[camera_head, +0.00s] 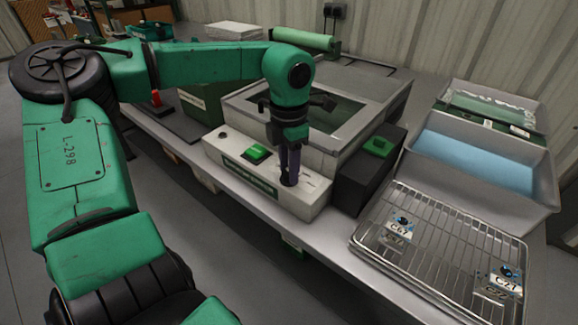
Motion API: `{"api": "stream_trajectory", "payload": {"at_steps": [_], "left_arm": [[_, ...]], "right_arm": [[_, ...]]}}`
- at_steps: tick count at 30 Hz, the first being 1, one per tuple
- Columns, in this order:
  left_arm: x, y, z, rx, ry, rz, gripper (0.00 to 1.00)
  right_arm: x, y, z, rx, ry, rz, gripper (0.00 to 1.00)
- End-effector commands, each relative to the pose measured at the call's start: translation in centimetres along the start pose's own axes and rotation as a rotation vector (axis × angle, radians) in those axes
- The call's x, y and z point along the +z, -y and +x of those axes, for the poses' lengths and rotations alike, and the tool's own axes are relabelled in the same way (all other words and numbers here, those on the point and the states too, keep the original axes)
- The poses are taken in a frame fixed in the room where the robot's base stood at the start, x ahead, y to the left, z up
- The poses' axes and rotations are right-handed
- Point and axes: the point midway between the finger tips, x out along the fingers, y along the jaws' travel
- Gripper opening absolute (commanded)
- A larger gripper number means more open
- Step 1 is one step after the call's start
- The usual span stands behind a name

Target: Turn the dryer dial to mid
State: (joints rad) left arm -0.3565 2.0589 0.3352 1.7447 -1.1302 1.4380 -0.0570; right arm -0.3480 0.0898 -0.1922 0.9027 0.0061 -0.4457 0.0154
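The dryer (219,151) is a pale box on the bench with a sloped front panel, a green button (256,153) and a dark window in its top. My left arm comes in from the left, and my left gripper (289,174) points down at the right part of that panel. Its dark fingers are close together, with their tips at the small dark dial (289,183). The fingers hide most of the dial, so its setting cannot be read. Whether they grip it or only stand around it cannot be told. My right gripper is not in view.
Right of the dryer is a black box (361,183) with a green button. Further right are a wire rack (440,235) with small labelled parts, a tray (477,158) with blue content and another tray behind. A green roll (304,39) lies behind the dryer.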

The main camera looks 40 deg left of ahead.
Motion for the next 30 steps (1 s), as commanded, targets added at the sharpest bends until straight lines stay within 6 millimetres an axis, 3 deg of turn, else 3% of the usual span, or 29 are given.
{"api": "stream_trajectory", "payload": {"at_steps": [14, 30], "left_arm": [[0.01, -0.02, -0.1, 0.001, 0.0, 0.073, 0.0], [0.07, -0.02, -0.19, 0.002, 0.002, 0.512, 0.0]], "right_arm": [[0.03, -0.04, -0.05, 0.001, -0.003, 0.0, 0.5], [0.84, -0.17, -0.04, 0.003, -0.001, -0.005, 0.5]]}}
